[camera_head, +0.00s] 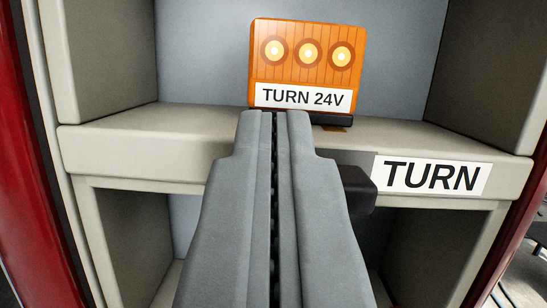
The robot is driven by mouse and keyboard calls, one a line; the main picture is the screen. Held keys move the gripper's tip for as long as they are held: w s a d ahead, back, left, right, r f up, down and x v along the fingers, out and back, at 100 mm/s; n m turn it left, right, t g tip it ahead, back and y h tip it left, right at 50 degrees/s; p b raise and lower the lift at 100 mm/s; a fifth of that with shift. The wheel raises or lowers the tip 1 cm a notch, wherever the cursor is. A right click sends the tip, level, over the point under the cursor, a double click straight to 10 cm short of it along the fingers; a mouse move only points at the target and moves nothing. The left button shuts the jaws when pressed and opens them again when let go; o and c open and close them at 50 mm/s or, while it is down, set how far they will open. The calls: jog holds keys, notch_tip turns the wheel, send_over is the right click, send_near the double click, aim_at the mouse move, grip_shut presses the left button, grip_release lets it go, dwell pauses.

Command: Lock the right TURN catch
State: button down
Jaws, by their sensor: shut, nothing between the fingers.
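An orange module (307,65) with three round yellow lights and a white label "TURN 24V" stands upright on a pale shelf (135,158). A white sign reading "TURN" (433,176) is on the shelf's front edge at the right. A dark block (357,188) shows at the shelf front, just right of my gripper and left of the sign; it may be the right catch, but its locked state cannot be told. A dark strip (332,120) shows at the module's lower right. My gripper (274,113) is shut and empty, its tips in front of the module's base, hiding the area below it.
Grey compartment walls stand at the left (105,55) and right (490,65). Dark red outer posts edge the view at left (48,190) and right (515,235). Open space lies below the shelf on both sides. The shelf top left of the module is clear.

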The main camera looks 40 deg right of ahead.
jog(key=shift+f+n+t+y, duration=0.15)
jog(key=shift+n+t+y, duration=0.25)
jog(key=shift+n, duration=0.7)
notch_tip(320, 180, down, 2)
jog(key=n+y, duration=0.2)
jog(key=n, duration=0.3)
jog(key=n+y, duration=0.2)
jog(key=n, duration=0.3)
jog(key=n+y, duration=0.2)
jog(key=n, duration=0.3)
jog(key=shift+f+n+g, duration=0.15)
jog(key=shift+n+g, duration=0.15)
jog(key=shift+n, duration=0.1)
jog(key=shift+s+d+f, duration=0.1)
